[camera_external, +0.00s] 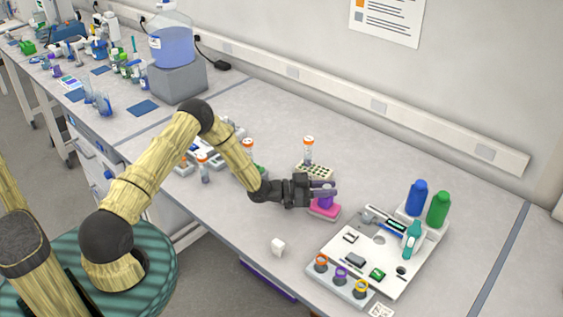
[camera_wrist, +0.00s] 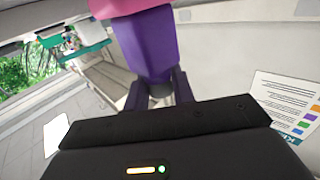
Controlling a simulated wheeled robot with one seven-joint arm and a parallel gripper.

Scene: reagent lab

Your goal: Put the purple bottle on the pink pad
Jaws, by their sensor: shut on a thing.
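The purple bottle (camera_external: 326,202) is in my gripper (camera_external: 324,190), which is shut on it just over the pink pad (camera_external: 319,212). In the external view the fingers and wrist hide part of the bottle. In the wrist view the purple bottle (camera_wrist: 148,45) stands out between the dark fingers (camera_wrist: 158,92), with its far end against a pink surface (camera_wrist: 130,6) at the top edge. I cannot tell for sure whether the bottle's base touches the pad or hovers slightly above it.
A dotted rack (camera_external: 316,171) and an orange-capped vial (camera_external: 308,150) stand behind my gripper. A white board (camera_external: 335,257) with small parts lies to the right, with blue (camera_external: 416,198) and green (camera_external: 438,209) bottles beyond it.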

